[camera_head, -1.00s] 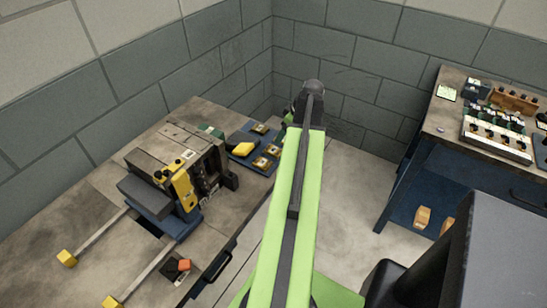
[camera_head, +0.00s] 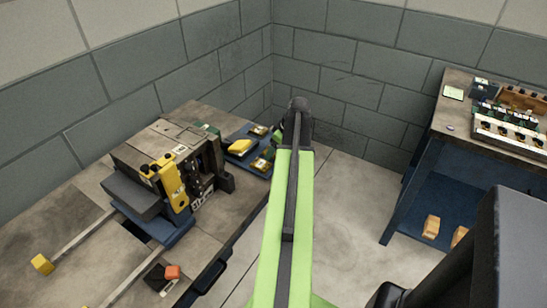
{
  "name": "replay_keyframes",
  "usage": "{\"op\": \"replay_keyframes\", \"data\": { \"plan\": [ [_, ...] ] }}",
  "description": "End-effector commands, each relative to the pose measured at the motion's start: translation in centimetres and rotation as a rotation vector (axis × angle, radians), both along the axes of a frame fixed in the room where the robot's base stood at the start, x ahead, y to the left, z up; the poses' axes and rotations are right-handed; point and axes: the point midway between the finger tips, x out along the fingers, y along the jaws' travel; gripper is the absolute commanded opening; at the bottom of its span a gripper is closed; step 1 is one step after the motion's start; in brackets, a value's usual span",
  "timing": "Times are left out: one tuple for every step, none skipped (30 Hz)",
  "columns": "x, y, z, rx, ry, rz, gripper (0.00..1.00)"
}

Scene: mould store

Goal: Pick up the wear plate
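A blue tray (camera_head: 231,155) lies at the far end of the left workbench. On it are a yellow block (camera_head: 240,146) and small gold-and-dark plates (camera_head: 262,165). I cannot tell which of these, if any, is the wear plate. My green arm reaches up the middle of the view. Its dark end stands just right of the tray, in front of the tray's right side. My gripper's fingers are hidden behind the arm, so their opening and any contact do not show.
A grey mould block with a yellow clamp (camera_head: 171,182) stands on the left workbench (camera_head: 60,250), with two rails running toward the front. A black and an orange piece (camera_head: 172,271) lie near them. A right bench (camera_head: 440,120) holds trays of parts. Bare floor (camera_head: 345,200) lies between.

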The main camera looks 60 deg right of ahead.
Motion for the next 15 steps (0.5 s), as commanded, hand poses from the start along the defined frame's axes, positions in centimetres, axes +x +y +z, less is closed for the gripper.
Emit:
{"op": "replay_keyframes", "data": {
  "plan": [
    [-0.02,0.0,0.14,0.0,0.0,0.0,0.71],
    [-0.02,0.01,0.14,0.0,0.0,0.0,0.71],
    [-0.03,0.0,0.15,0.0,0.0,0.0,0.66],
    [-0.03,0.0,0.15,0.0,0.0,0.0,0.62],
    [-0.03,0.0,0.16,0.0,0.0,0.0,0.58],
    [-0.04,0.0,0.16,0.0,0.0,0.0,0.53],
    [-0.04,0.0,0.16,0.0,0.0,0.0,0.49],
    [-0.04,-0.01,0.16,0.0,0.0,0.0,0.45],
    [-0.06,-0.01,0.16,0.0,0.0,0.0,0.4],
    [-0.06,-0.01,0.16,0.0,0.0,0.0,0.36],
    [-0.07,-0.01,0.16,0.0,0.0,0.0,0.32],
    [-0.07,-0.01,0.16,0.0,0.0,0.0,0.26],
    [-0.07,-0.02,0.15,0.0,0.0,0.0,0.23],
    [-0.07,-0.02,0.15,0.0,0.0,0.0,0.19],
    [-0.07,-0.02,0.15,0.0,0.0,0.0,0.13]
  ]
}}
